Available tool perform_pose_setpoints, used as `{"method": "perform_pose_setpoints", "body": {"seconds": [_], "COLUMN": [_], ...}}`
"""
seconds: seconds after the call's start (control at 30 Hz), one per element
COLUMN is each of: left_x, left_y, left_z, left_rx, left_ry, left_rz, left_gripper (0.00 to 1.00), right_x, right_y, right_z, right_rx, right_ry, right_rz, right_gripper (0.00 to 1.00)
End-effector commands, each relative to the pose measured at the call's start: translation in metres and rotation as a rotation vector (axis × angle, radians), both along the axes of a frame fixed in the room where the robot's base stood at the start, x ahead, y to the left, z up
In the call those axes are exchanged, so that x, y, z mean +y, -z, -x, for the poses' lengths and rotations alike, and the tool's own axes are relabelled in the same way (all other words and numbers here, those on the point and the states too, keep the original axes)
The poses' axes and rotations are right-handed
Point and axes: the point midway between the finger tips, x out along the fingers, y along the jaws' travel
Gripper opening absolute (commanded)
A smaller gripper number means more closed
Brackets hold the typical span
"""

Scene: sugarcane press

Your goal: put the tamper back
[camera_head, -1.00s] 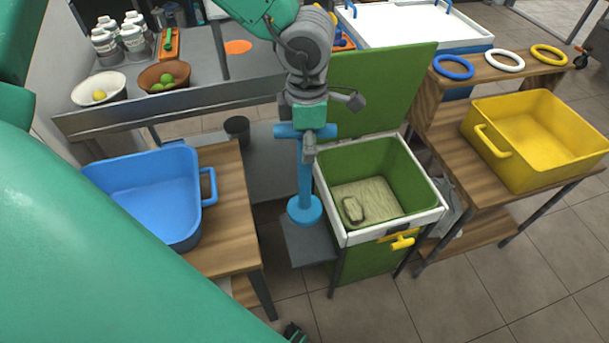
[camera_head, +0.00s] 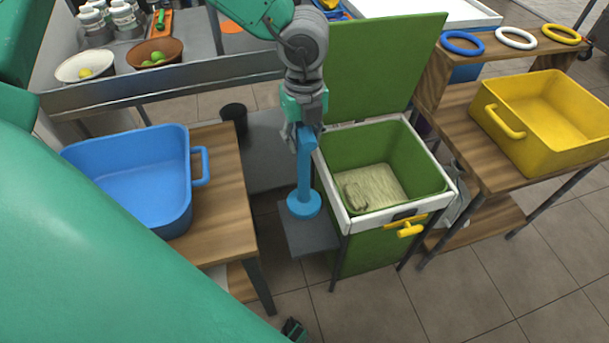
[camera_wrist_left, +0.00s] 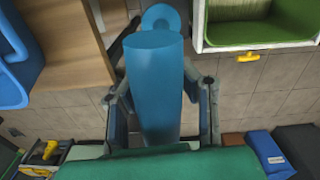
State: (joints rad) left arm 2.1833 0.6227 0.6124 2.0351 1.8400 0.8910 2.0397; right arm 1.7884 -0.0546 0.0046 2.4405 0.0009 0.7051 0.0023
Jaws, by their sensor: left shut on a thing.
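The blue tamper (camera_head: 305,178) is upright, with its round foot over a small grey platform (camera_head: 309,240) beside the green press box (camera_head: 375,155). I cannot tell whether the foot touches the platform. My left gripper (camera_head: 302,135) is shut on the tamper's handle at its top. In the left wrist view, the blue handle (camera_wrist_left: 155,85) lies between the fingers of my left gripper (camera_wrist_left: 160,105), and the round foot shows beyond it. My right gripper is not in view.
The box's green lid (camera_head: 385,70) stands open, with pale matter inside. A yellow tap (camera_head: 410,230) is on its front. A blue tub (camera_head: 130,180) stands on a wooden table at left, a yellow tub (camera_head: 545,120) at right. A dark cup (camera_head: 234,115) stands behind.

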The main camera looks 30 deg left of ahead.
Motion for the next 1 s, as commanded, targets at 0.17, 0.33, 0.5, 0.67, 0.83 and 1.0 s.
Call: {"method": "perform_pose_setpoints", "body": {"seconds": [0.17, 0.33, 0.5, 0.67, 0.83, 1.0], "left_x": [0.0, 0.0, 0.0, 0.0, 0.0, 0.0], "left_y": [0.021, 0.053, 0.072, 0.085, 0.109, 0.11], "left_z": [-0.001, -0.001, -0.001, -0.001, -0.001, -0.001], "left_rx": [-0.001, 0.0, -0.001, -0.002, 0.0, -0.003], "left_ry": [-0.052, -0.056, -0.055, -0.054, -0.054, -0.054], "left_rz": [0.0, -0.001, 0.0, -0.001, -0.001, 0.0], "left_gripper": [0.0, 0.0, 0.0, 0.0, 0.0, 0.0], "right_x": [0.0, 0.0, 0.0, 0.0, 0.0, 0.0], "right_y": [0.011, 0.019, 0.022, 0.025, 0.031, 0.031], "right_z": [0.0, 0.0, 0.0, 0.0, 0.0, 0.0], "right_rx": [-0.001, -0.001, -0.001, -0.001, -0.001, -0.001], "right_ry": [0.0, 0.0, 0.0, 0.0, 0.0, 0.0], "right_rz": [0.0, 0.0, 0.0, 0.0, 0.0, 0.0], "right_gripper": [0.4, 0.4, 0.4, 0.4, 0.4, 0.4]}}
